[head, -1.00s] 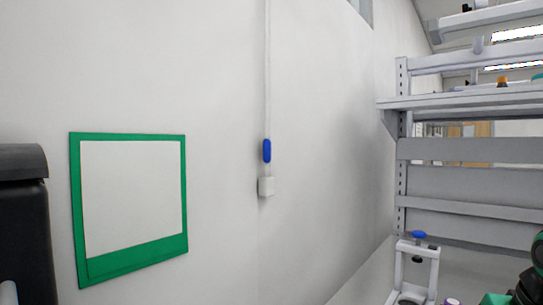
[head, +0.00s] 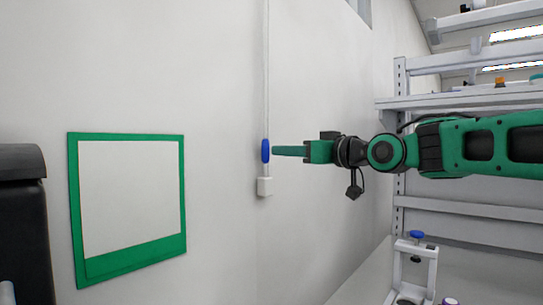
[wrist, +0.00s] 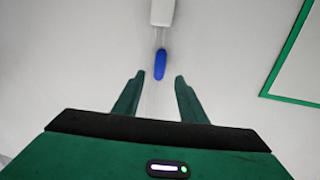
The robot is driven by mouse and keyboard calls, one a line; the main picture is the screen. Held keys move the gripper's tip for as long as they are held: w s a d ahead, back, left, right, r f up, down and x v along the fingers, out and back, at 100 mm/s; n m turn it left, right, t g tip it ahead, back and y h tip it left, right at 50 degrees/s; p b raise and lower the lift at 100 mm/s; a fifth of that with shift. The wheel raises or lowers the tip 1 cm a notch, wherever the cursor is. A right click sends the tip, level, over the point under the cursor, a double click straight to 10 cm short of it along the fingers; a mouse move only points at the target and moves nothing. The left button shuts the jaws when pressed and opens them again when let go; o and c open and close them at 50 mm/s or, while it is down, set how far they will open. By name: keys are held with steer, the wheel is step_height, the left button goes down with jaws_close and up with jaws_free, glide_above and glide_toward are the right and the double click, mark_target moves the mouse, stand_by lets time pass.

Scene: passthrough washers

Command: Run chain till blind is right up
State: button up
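A thin pale chain (head: 267,80) hangs down the white wall, with a blue grip (head: 265,150) on it just above a small white wall fitting (head: 265,187). My gripper (head: 277,151) reaches in from the right at the height of the blue grip. In the wrist view my gripper (wrist: 153,78) is open, its two green fingers spread on either side of the chain line. The blue grip (wrist: 160,64) lies just past the fingertips, roughly centred between them, not clasped. The white fitting (wrist: 162,12) is beyond it. The blind itself is not in view.
A green-framed white panel (head: 130,200) is on the wall to the left. A grey shelf rack (head: 470,103) stands at the right, with a white stand with a blue knob (head: 415,262) below it. The wall around the chain is clear.

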mark_target(268, 151)
steer(key=x, duration=0.8)
